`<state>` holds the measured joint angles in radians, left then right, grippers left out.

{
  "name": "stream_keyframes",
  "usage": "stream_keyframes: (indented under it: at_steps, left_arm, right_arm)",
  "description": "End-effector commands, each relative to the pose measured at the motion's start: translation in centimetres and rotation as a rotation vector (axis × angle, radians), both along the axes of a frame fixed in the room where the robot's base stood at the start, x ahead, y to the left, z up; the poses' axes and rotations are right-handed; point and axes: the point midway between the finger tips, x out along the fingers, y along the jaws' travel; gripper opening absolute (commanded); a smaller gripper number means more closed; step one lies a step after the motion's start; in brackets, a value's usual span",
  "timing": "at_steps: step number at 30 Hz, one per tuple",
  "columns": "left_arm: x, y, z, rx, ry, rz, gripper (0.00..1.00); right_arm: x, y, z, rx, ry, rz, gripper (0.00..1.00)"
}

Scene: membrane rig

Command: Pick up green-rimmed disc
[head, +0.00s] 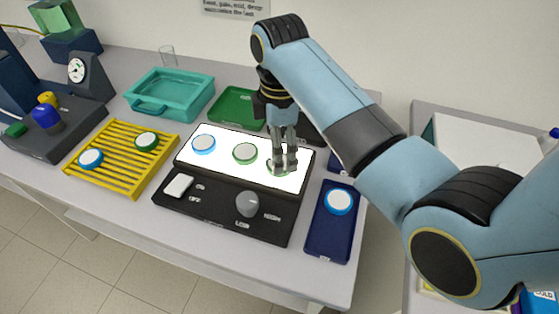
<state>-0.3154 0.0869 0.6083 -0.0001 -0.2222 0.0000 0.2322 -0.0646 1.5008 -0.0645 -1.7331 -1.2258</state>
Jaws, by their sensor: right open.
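A white disc with a green rim (245,153) lies in the middle of the lit white panel (222,173). A second green-rimmed disc (271,171) lies farther right on the panel, mostly hidden by my right gripper (283,171). My right gripper is open and points down over that second disc; I cannot tell whether it touches it. Another green-rimmed disc (147,141) lies on the yellow slatted rack (106,182). A blue-rimmed disc (203,144) lies at the left of the panel. My left gripper is not in view.
The black panel base carries a white switch (178,187) and a grey knob (247,204). A dark blue tray (328,247) with a blue-rimmed disc (340,201) stands at the right. A green tray (236,108) and a teal tub (198,96) stand behind.

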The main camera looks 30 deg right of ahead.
Motion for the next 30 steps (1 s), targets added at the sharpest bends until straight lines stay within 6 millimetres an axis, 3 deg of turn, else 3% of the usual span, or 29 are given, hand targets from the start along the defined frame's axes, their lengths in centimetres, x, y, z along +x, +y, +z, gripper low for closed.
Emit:
stream_keyframes:
  at_steps: [9,18,30]
  left_arm:
    - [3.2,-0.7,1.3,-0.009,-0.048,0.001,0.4]
    - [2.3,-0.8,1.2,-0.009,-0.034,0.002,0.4]
    - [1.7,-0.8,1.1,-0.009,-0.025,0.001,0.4]
  right_arm:
    - [0.3,-0.2,-4.3,0.001,0.003,0.0,0.83]
    - [0.4,-0.3,-4.9,0.001,0.0,0.0,0.82]
    - [0.3,-0.3,-4.9,0.001,0.001,0.0,0.3]
